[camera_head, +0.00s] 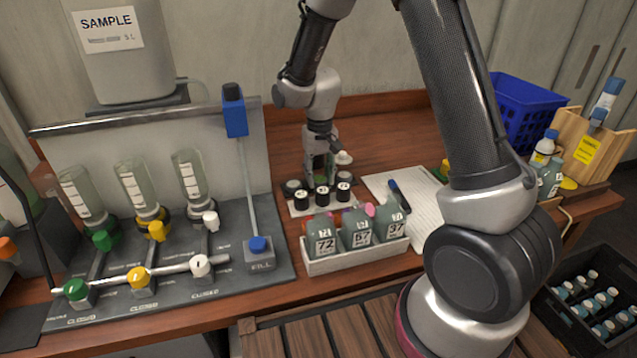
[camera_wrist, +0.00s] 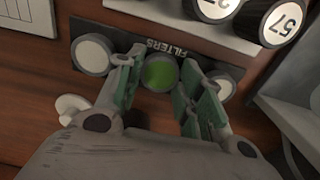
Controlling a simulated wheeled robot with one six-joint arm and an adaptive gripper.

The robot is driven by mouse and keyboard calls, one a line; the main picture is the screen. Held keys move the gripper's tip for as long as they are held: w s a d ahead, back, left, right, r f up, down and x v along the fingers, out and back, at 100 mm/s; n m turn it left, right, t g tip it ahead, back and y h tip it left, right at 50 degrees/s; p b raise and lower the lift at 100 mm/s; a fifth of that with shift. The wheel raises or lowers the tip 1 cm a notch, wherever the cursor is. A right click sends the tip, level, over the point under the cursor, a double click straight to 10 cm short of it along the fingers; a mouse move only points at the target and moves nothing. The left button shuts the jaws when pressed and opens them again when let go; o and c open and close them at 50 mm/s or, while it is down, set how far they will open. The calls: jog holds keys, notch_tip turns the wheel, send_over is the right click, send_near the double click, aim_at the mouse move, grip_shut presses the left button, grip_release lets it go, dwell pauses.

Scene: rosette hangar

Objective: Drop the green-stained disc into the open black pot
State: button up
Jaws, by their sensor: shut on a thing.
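The green-stained disc (camera_wrist: 160,73) sits in the middle of a dark strip marked FILTERS (camera_wrist: 115,38), in a row between two pale discs, one on the left (camera_wrist: 92,53) and one on the right (camera_wrist: 222,88). My gripper (camera_wrist: 158,84) has its green-padded fingers on either side of the green disc and is shut on it. In the head view my gripper (camera_head: 320,180) points down behind the row of black pots (camera_head: 322,196); the disc is hidden there. The black pots show pale tops, two with numbers in the wrist view (camera_wrist: 285,20). I cannot tell which pot is open.
A tray of numbered grey-green bottles (camera_head: 355,256) stands in front of the pots. A paper with a pen (camera_head: 400,196) lies to the right. A valve panel (camera_head: 170,255) fills the left. A small white round thing (camera_wrist: 70,105) is beside my gripper.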

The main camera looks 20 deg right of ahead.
aim_at(319, 178)
jog(key=shift+r, duration=0.15)
jog(key=shift+r, duration=1.35)
jog(key=shift+w, duration=0.1)
jog(key=shift+w+d+r, duration=0.25)
jog(key=shift+w, duration=1.4)
jog(key=shift+w+d+r, duration=0.3)
jog(key=shift+w, duration=1.4)
jog(key=shift+w+d+r, duration=0.25)
jog(key=shift+w, duration=1.4)
jog(key=shift+f, duration=0.3)
